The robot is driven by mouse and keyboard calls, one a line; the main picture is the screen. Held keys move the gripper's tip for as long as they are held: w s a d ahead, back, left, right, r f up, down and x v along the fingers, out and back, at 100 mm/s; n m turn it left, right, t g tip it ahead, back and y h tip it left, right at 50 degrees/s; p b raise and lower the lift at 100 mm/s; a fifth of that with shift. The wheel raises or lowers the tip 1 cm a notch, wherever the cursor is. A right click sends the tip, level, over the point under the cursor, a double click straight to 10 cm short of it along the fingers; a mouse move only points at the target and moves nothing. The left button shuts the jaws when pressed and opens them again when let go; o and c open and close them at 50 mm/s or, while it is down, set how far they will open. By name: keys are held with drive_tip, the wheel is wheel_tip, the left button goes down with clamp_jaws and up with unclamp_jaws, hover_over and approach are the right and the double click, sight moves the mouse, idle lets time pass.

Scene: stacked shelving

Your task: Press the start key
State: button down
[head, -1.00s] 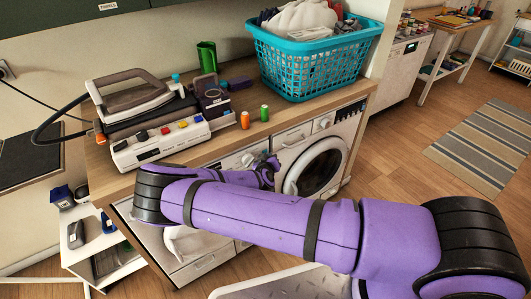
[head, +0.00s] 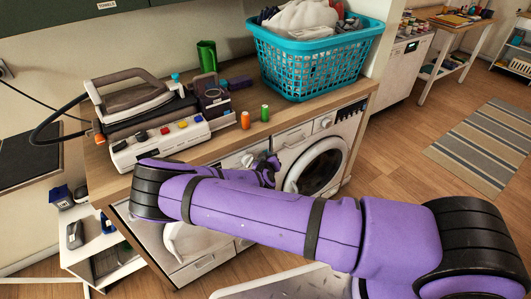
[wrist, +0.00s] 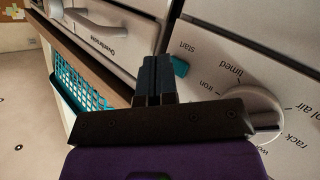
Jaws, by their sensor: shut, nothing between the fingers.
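The start key (wrist: 181,67) is a small teal button on a white appliance panel, with the word "start" beside it in the wrist view. My gripper (wrist: 155,65) is shut and empty, its dark fingertips just left of the key in that view. I cannot tell whether they touch the panel. In the head view my gripper (head: 272,163) is in front of the machines under the wooden counter, and my purple arm hides much of the left machine's front. The key cannot be made out there.
A dial (wrist: 262,108) with printed settings sits close to my gripper. The washing machine (head: 318,168) with a round door stands to the right. On the counter (head: 292,111) are a teal laundry basket (head: 310,65), an iron (head: 130,92) and small spools.

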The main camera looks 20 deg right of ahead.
drive_tip(key=shift+s+d+f, duration=0.1)
drive_tip(key=shift+s+d, duration=0.1)
drive_tip(key=shift+s, duration=0.5)
drive_tip(key=shift+s+d+f, duration=0.1)
drive_tip(key=shift+s+d, duration=0.15)
drive_tip(key=shift+s, duration=0.4)
drive_tip(key=shift+s+d, duration=0.2)
drive_tip(key=shift+s, duration=0.5)
drive_tip(key=s+r+m+g+y, duration=0.1)
drive_tip(key=s+r+g+y, duration=0.15)
drive_tip(key=r, duration=0.95)
drive_tip(key=s+r+m+g+y, duration=0.2)
drive_tip(key=s+r+g, duration=0.15)
drive_tip(key=r, duration=0.85)
drive_tip(key=s+r+m+g+y, duration=0.1)
drive_tip(key=s+r+g+y, duration=0.2)
drive_tip(key=r, duration=0.9)
drive_tip(key=s+d+r+n, duration=0.2)
drive_tip(key=s+d+r, duration=0.1)
drive_tip(key=s+r, duration=0.95)
drive_tip(key=s+d+r, duration=0.2)
drive_tip(key=s+r, duration=0.1)
drive_tip(key=s, duration=0.4)
drive_tip(key=s+d+r+n+t+h, duration=0.1)
drive_tip(key=s+d+r, duration=0.1)
drive_tip(key=s, duration=0.6)
drive_tip(key=shift+r+n, duration=0.3)
drive_tip(key=shift+r, duration=0.25)
